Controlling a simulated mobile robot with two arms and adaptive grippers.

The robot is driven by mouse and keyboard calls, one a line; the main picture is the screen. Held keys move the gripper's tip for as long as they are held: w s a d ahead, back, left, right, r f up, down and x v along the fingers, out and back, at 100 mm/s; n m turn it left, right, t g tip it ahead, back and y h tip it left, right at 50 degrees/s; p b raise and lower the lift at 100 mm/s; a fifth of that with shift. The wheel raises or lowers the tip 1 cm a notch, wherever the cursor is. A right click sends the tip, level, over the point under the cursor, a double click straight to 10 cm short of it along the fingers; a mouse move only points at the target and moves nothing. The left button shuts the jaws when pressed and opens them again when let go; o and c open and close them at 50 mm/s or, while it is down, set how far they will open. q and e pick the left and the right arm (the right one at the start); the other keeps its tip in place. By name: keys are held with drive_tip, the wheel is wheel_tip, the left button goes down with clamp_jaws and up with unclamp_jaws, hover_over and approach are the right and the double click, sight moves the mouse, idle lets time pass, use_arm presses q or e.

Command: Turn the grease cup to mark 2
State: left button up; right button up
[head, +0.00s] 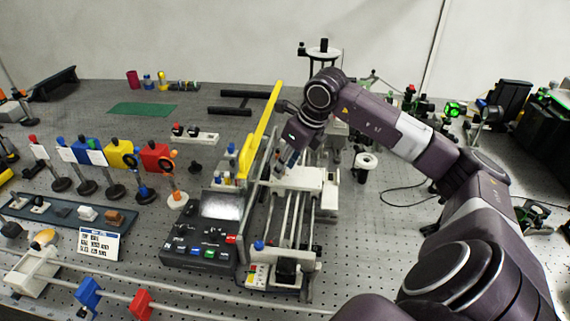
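My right gripper (284,163) points down over the white carriage (308,179) of the rail machine in the middle of the bench. Its fingertips are small and dark here, and I cannot tell whether they are open or shut, or whether they touch anything. I cannot pick out the grease cup or its marks for certain; it may be small or hidden by the gripper. A small blue knob (259,245) stands at the machine's near left end, but I cannot tell what it is. My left gripper is not in view.
A yellow lever (262,125) rises just left of my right gripper. A control box (206,233) with a screen and buttons stands left of the rails. Coloured filter holders (155,157) stand farther left.

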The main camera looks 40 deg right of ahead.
drive_tip(key=shift+w+f, duration=0.15)
drive_tip(key=shift+f, duration=0.25)
clamp_jaws()
drive_tip(key=shift+m, duration=0.4)
drive_tip(key=shift+a+r+m+h+b, duration=0.2)
drive_tip(key=shift+m+h, duration=0.45)
drive_tip(key=shift+m, duration=0.7)
drive_tip(key=shift+a+f+m+h+b, duration=0.1)
drive_tip(key=shift+m+h+b, duration=0.15)
drive_tip(key=shift+m+h, duration=0.75)
drive_tip(key=shift+m+y, duration=0.35)
drive_tip(key=shift+m, duration=0.1)
unclamp_jaws()
